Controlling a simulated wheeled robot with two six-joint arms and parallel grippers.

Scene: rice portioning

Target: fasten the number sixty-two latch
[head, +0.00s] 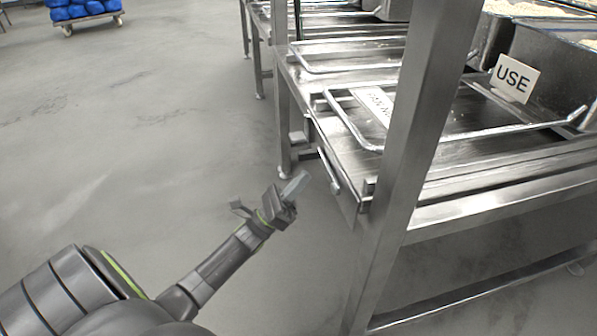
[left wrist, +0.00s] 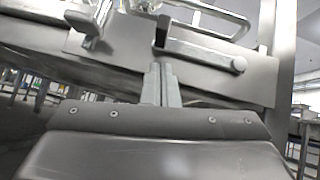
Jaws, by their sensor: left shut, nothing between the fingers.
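A metal latch bar (head: 329,172) with a rounded end is on the side face of the steel table in the head view. In the left wrist view a latch bar (left wrist: 205,53) lies slanted along a steel plate, with a round knob at its right end and a dark pivot at its left. No number sixty-two can be read on it. My left gripper (head: 297,186) is shut and empty, to the left of the table's side. In the left wrist view its closed fingers (left wrist: 161,84) point up at the plate, just below the bar. My right gripper is not in view.
A steel post (head: 415,130) rises in front of the table. Bent metal rails (head: 460,134) and a printed label (head: 372,104) are on the tabletop. A "USE" sign (head: 514,78) stands by deep pans. Another metal fitting (left wrist: 92,22) shows at upper left.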

